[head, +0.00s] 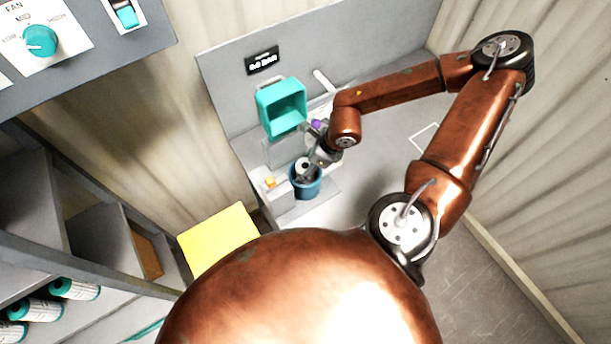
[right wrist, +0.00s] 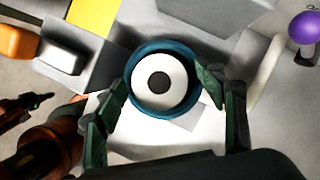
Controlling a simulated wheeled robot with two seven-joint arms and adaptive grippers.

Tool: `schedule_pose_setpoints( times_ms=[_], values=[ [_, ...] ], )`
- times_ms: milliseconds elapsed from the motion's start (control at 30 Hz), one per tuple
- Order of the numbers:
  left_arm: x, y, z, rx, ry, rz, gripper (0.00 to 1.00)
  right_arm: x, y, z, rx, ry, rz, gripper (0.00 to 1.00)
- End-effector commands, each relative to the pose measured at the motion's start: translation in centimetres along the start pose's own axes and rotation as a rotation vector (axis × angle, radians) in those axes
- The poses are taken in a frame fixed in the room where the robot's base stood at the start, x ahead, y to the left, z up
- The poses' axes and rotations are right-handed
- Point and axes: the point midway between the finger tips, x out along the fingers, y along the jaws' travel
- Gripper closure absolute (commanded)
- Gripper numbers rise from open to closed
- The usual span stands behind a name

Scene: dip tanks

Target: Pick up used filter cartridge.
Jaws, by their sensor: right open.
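The used filter cartridge (right wrist: 160,82) shows its white round end with a dark centre hole in the right wrist view. It sits inside a blue round cup (right wrist: 139,72). In the head view the cartridge's pale top (head: 302,164) shows at the mouth of the blue cup (head: 305,189). My right gripper (right wrist: 164,88) is open, with one dark green finger on each side of the cup and cartridge. I cannot tell whether the fingers touch either. In the head view my right gripper (head: 314,166) reaches over the cup from the upper right. My left gripper is not identifiable.
A teal open bin (head: 283,108) stands behind the cup, with a purple knob (head: 316,124) nearby. An orange button (head: 270,182) is left of the cup. A yellow panel (head: 217,238) lies lower left. Shelves with several teal-ended cartridges (head: 75,289) stand at far left.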

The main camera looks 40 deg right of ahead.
Motion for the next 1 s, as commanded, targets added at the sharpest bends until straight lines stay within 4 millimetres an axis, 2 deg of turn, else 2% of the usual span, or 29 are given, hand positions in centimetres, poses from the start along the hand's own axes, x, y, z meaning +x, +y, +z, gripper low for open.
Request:
schedule_pose_setpoints(
  times_ms=[133,367,1000],
  values=[
    [0.07,-0.08,0.54,0.0,-0.007,-0.001,1.0,1.23,-0.01,0.02,-0.001,0.0,0.0,0.36],
    [0.07,-0.09,0.54,0.0,-0.008,-0.001,1.0,1.35,-0.02,-0.01,0.001,0.0,0.0,0.36],
    [0.07,-0.07,0.34,0.0,-0.005,-0.001,1.0,1.32,-0.01,-0.01,0.001,-0.001,0.001,0.79]
  ],
)
